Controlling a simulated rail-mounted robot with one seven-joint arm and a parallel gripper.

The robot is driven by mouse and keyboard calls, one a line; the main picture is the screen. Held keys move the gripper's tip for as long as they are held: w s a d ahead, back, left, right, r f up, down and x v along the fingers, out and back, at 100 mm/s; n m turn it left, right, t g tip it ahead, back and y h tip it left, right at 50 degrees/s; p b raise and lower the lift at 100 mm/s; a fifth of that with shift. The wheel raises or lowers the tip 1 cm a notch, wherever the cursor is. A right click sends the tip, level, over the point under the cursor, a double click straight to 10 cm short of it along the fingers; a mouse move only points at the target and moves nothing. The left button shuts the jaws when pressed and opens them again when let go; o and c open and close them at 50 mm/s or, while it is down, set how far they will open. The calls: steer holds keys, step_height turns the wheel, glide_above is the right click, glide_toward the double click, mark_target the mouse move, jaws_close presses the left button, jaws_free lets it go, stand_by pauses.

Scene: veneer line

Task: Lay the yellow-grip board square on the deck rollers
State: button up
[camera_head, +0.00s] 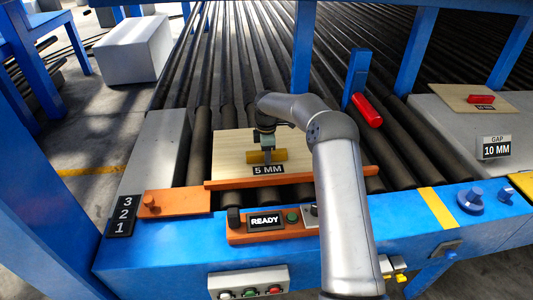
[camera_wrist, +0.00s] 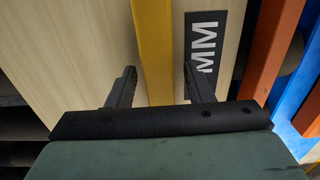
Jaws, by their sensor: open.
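The pale wooden board (camera_head: 232,152) with the yellow grip (camera_head: 280,156) lies flat on the dark deck rollers (camera_head: 202,125), behind an orange rail (camera_head: 235,183). Its front edge looks about parallel to the rail; I cannot tell whether they touch. A "5 MM" label is on its front part. My gripper (camera_head: 267,158) is over the grip, pointing down. In the wrist view, the open fingers of my gripper (camera_wrist: 158,70) stand on either side of the yellow grip (camera_wrist: 153,40), with gaps visible on both sides. My arm hides the board's right part.
A board with a red grip (camera_head: 481,99) lies on the grey block at right, above a "GAP 10 MM" sign (camera_head: 496,148). A red-handled blue post (camera_head: 366,109) stands right of my arm. A panel reading "READY" (camera_head: 265,222) sits in front. The rollers behind are bare.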

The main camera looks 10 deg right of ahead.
step_height(320, 180, up, 12)
steer(key=b, duration=0.2)
steer(key=s+a+r+m+h, duration=0.1)
steer(key=s+a+r+m, duration=0.2)
steer(key=s+r, duration=0.35)
steer(key=s+d+f+m, duration=0.1)
steer(key=s+m, duration=0.6)
steer(key=s, duration=1.2)
steer(key=s+d+f+m+y, duration=0.1)
steer(key=s+f+m, duration=0.3)
steer(key=s, duration=1.6)
steer(key=m, duration=0.3)
steer(key=shift+s+d+f+t, duration=0.2)
steer(key=shift+d+t, duration=0.1)
steer(key=shift+d, duration=0.1)
